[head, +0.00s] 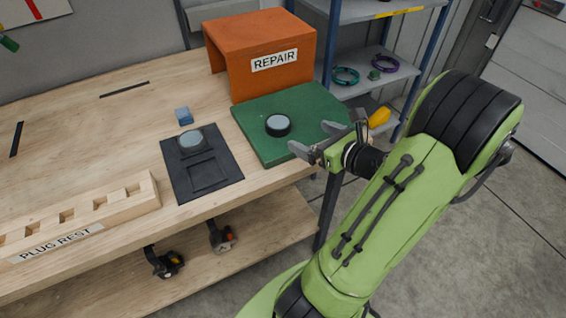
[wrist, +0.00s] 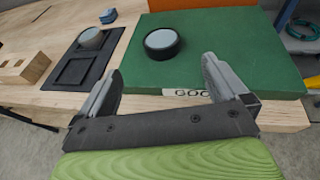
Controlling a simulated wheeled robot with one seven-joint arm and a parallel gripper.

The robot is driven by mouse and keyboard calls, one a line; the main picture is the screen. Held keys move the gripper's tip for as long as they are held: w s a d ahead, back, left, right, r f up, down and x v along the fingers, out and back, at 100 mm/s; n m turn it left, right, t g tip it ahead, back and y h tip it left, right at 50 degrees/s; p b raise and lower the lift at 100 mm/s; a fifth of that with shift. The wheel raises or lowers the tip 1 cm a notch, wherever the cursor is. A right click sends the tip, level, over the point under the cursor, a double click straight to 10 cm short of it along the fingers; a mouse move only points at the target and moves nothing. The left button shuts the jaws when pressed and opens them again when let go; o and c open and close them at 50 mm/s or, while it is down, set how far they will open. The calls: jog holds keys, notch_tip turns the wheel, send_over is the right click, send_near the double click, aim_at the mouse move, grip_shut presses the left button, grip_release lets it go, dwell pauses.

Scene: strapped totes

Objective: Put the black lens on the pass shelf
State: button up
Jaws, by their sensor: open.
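The black lens (head: 278,125), a short dark ring with a pale blue-grey top, lies flat on a green board (head: 262,148) at the bench's right end. In the wrist view the black lens (wrist: 162,43) sits beyond my fingertips, between their lines. My gripper (head: 313,139) is open and empty beside the board's right part, apart from the lens. Its two fingers also show in the wrist view (wrist: 162,72). A second lens with a greyer rim (head: 191,139) sits in the back recess of a black tray (head: 216,178). No shelf marked as pass is readable.
An orange cover marked REPAIR (head: 232,35) stands behind the board. A blue block (head: 184,116) lies behind the tray. A wooden plug rest (head: 120,205) is at front left. A rack (head: 400,73) with rings stands at back right. The tray's front recess is empty.

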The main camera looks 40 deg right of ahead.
jog(key=w+a+n+g+y, duration=0.1)
jog(key=a+n, duration=0.2)
jog(key=a, duration=0.1)
jog(key=w+a+n+g+y, duration=0.1)
jog(key=a+n+y, duration=0.1)
jog(key=a+n, duration=0.1)
jog(key=w+a+n+g+y, duration=0.1)
jog(key=w+a+n+g, duration=0.1)
jog(key=a+n, duration=0.2)
jog(key=shift+w+a+f+n, duration=0.1)
jog(key=shift+a+f+n, duration=0.25)
jog(key=shift+n, duration=0.25)
jog(key=s+a+n+g, duration=0.1)
jog(key=a+n+g, duration=0.3)
jog(key=a+n, duration=0.5)
jog(key=s+a+r+n+h, duration=0.1)
jog(key=s+a+r+n, duration=0.1)
jog(key=s+n, duration=0.3)
jog(key=s+a+r+n+g+h, duration=0.1)
jog(key=s+a+r+n, duration=0.2)
jog(key=n, duration=0.8)
jog(key=shift+s+a+r+n+h, duration=0.15)
jog(key=shift+s+r+n+h, duration=0.35)
jog(key=shift+s, duration=0.75)
notch_tip(320, 180, up, 7)
jog(key=p, duration=0.6)
jog(key=shift+p, duration=0.4)
